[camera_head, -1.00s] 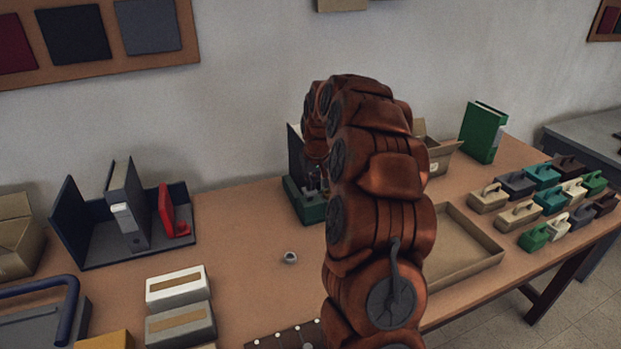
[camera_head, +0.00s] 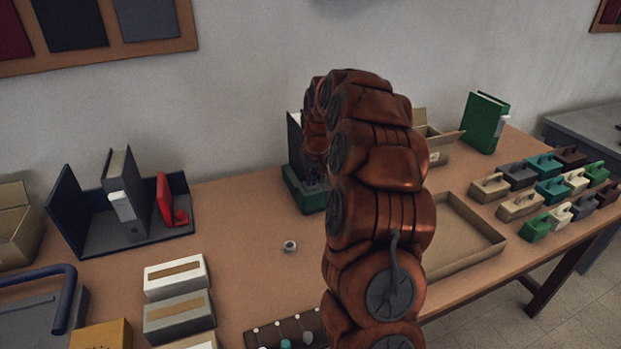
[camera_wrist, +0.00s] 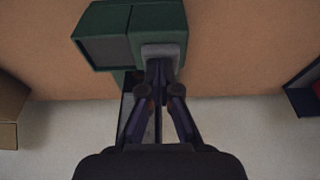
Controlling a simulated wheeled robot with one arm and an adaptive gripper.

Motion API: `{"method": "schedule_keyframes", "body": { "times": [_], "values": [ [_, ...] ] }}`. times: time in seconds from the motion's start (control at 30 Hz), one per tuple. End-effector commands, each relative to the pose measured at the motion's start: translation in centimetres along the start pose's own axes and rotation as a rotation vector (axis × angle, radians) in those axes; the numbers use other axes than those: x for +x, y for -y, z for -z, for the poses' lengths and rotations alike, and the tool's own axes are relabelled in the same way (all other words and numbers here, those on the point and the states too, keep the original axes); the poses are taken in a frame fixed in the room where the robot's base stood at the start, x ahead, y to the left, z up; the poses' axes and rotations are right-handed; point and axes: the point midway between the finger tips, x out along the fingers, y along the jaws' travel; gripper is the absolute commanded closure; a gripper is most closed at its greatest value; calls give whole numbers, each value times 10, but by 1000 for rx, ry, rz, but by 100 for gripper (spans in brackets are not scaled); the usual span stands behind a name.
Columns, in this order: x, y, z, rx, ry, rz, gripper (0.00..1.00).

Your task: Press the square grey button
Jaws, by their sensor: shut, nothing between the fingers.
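A green device (camera_wrist: 104,22) shows at the top of the wrist view. It has a dark grey panel on its left part and a light grey square button (camera_wrist: 176,50) on its right part. My gripper (camera_wrist: 160,66) is shut and empty, with its fingertips in front of the button and covering part of it. I cannot tell whether they touch it. In the head view the green device (camera_head: 309,201) stands at the back of the table, partly hidden by my arm. The button is hidden there.
A dark upright panel (camera_head: 294,141) stands behind the device. A small grey ring (camera_head: 290,246) lies in front. A cardboard tray (camera_head: 470,262) is to the right, with several coloured blocks beyond. A dark organiser (camera_head: 85,245) with a red object stands left.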

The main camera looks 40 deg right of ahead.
Motion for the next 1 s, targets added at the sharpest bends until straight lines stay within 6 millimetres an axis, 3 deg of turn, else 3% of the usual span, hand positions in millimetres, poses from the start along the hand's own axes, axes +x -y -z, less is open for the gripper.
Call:
{"method": "schedule_keyframes", "body": {
  "times": [0.17,0.7,1.0],
  "values": [
    [-18,1,6,-1,-3,0,100],
    [-117,1,12,-3,-7,-1,100],
    [-137,2,11,-3,-3,0,100]
  ]
}}
